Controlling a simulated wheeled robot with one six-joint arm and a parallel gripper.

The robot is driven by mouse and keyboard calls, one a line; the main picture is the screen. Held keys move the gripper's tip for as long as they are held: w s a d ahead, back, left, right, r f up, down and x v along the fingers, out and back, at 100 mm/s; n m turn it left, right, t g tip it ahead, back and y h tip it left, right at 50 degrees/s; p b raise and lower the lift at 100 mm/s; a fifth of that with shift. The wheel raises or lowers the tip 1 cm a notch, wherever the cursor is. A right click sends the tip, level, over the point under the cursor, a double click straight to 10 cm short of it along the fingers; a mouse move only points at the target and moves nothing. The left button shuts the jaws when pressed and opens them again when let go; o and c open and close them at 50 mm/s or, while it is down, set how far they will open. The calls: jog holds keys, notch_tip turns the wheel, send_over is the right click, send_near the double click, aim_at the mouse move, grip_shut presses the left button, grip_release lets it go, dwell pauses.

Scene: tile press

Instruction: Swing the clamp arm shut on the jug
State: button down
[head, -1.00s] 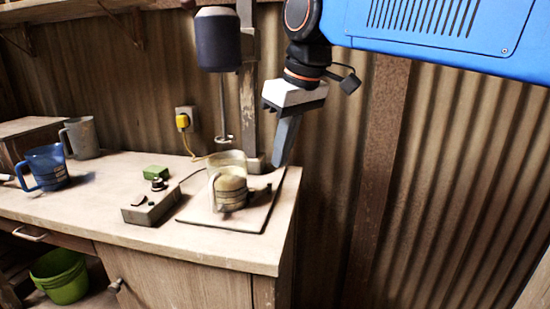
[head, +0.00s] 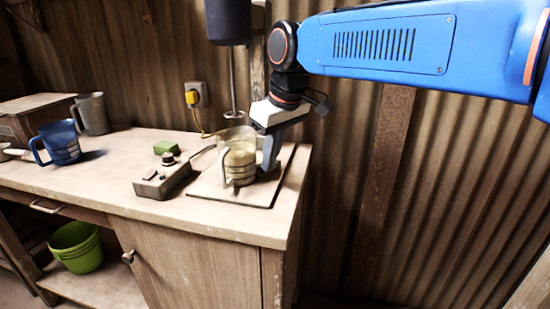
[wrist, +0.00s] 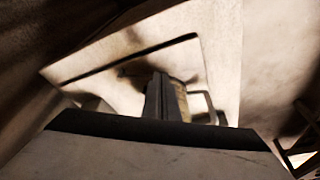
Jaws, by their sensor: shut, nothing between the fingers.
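The clear jug (head: 238,139), with pale contents and a handle on its left, stands upright on the flat base board (head: 215,190) of the press. My gripper (head: 268,168) is shut and empty. Its fingers point down just right of the jug, low and close to the board; I cannot tell whether they touch anything. In the wrist view the dark shut fingers (wrist: 165,100) cover much of the jug (wrist: 186,98). The clamp arm is not clearly visible; my fingers and the jug hide the area right of the jug.
A mixer motor (head: 228,20) with a thin shaft hangs above the jug. A blue jug (head: 60,144) and a grey jug (head: 92,114) stand farther left. The counter's right edge is close by.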

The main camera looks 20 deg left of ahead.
jog(key=shift+a, duration=0.1)
jog(key=shift+w+a+f, duration=0.1)
jog(key=shift+w+a, duration=0.1)
jog(key=shift+a, duration=0.55)
